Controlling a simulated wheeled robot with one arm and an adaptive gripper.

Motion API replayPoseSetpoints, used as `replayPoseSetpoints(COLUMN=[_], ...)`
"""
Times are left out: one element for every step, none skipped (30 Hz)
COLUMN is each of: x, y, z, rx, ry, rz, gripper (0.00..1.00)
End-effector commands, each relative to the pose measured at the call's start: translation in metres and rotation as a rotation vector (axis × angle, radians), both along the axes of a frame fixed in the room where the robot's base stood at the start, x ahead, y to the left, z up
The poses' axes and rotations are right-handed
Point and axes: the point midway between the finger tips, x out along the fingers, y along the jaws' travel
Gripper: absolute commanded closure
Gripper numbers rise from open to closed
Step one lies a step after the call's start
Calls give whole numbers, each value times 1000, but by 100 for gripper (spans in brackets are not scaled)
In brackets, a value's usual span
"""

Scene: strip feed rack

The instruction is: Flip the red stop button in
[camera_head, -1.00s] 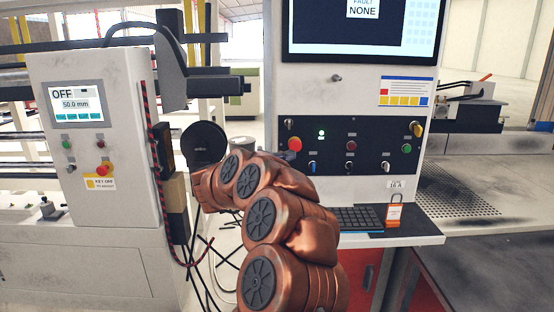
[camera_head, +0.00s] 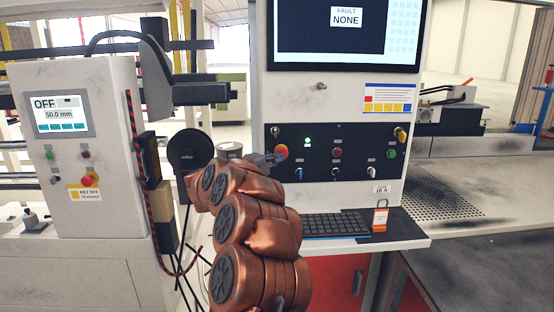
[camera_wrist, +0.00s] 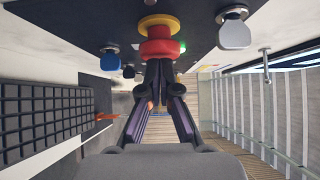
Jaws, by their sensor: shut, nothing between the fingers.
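A red mushroom stop button (camera_head: 282,150) sits at the left of the black control panel (camera_head: 322,146) on the console. In the wrist view the red button (camera_wrist: 158,50) has a yellow collar (camera_wrist: 160,23) behind it. My gripper (camera_head: 272,157) reaches the panel from the left, and its fingertips are at the button. In the wrist view the fingers of my gripper (camera_wrist: 159,66) are together with nothing between them. Their tips overlap the lower edge of the button; I cannot tell whether they touch it.
A blue selector (camera_wrist: 110,59) and a silver key switch (camera_wrist: 233,28) flank the button in the wrist view. Another red button (camera_head: 88,181) is on the left cabinet (camera_head: 110,215).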

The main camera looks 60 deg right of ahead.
Motion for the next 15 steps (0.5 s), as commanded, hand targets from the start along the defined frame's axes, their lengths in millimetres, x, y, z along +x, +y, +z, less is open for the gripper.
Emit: replayPoseSetpoints(x=[0, 0, 1, 2, 2, 4, 5, 6, 8, 9, 10, 11, 12, 13, 14], y=[0, 0, -1, -1, -2, -3, -4, -6, -8, -10, -12, -14, -16, -17, -18], z=[0, 0, 0, 0, 0, -1, -1, -1, -1, -1, -1, -1, -1, -1, 0], rx=[0, 0, 0, 0, 0, 1, 1, 1, 2, 2, 2, 1, 0, 0, -1], ry=[0, 0, 0, 0, 0, 1, 0, 0, 0, -1, -1, 0, 0, 0, 1], rz=[0, 0, 0, 1, 1, 1, 1, 1, 0, -1, -1, -1, 0, 0, 2], gripper=[100, 100, 100, 100, 100, 100, 100, 100, 100, 100, 100, 100, 100, 100, 100])
